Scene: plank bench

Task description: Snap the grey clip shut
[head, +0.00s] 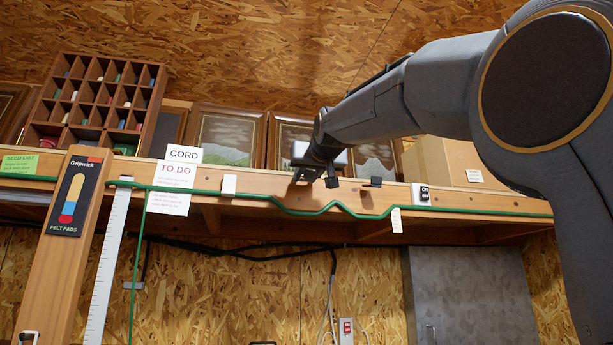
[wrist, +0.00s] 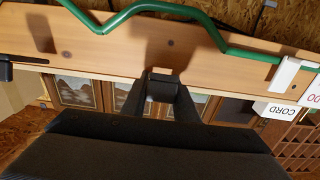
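A dark grey block, which looks like the grey clip (wrist: 161,88), shows between my gripper's fingers in the wrist view, at the plank's edge. Its lid and whether it is open cannot be made out. My gripper (head: 318,181) is at the top of the plank's front face in the head view and hides the clip's place there. Its fingers (wrist: 160,103) are apart, one on each side of the block; firm contact is not visible. The green cord (head: 310,213) bends in a zigzag below my gripper and also shows in the wrist view (wrist: 220,42).
A white clip (head: 228,185) is to the left and a black clip (head: 376,182) to the right on the plank (head: 260,190). A CORD note (head: 172,190) hangs further left. Framed pictures (head: 228,137) and a box (head: 445,160) stand behind.

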